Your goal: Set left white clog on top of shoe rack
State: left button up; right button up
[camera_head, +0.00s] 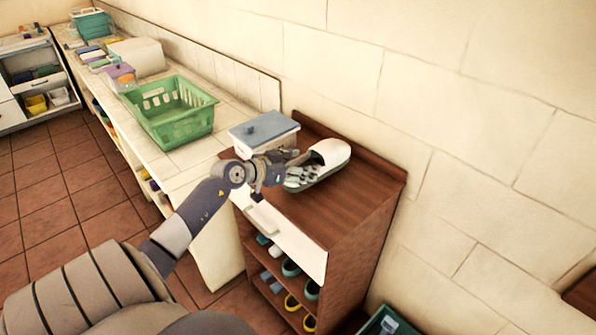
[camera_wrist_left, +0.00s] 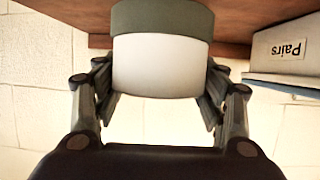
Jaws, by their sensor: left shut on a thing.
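The left white clog (camera_head: 330,153) is over the top of the brown wooden shoe rack (camera_head: 350,205). My left gripper (camera_head: 287,172) is shut on it, coming in from the left. In the left wrist view the clog (camera_wrist_left: 160,66) shows as a white end with a grey-green sole, between the two fingers (camera_wrist_left: 160,95). The rack's brown edge (camera_wrist_left: 245,22) is behind it. I cannot tell whether the sole touches the rack top. My right gripper is not in view.
A white box with a blue-grey lid (camera_head: 264,131) is at the back left of the rack top, close to the clog. A green basket (camera_head: 170,112) stands on the counter. Several shoes (camera_head: 291,267) fill the lower shelves. The rack top's right side is clear.

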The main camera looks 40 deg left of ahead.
pick_arm(q)
jog(key=shift+w+a, duration=0.6)
jog(key=shift+a, duration=0.3)
jog(key=shift+a+f, duration=0.1)
jog(key=shift+f, duration=0.15)
jog(key=shift+f+b, duration=0.3)
jog(key=shift+f, duration=1.25)
jog(key=o, duration=1.3)
jog(key=shift+f, duration=0.15)
jog(key=v, duration=1.2)
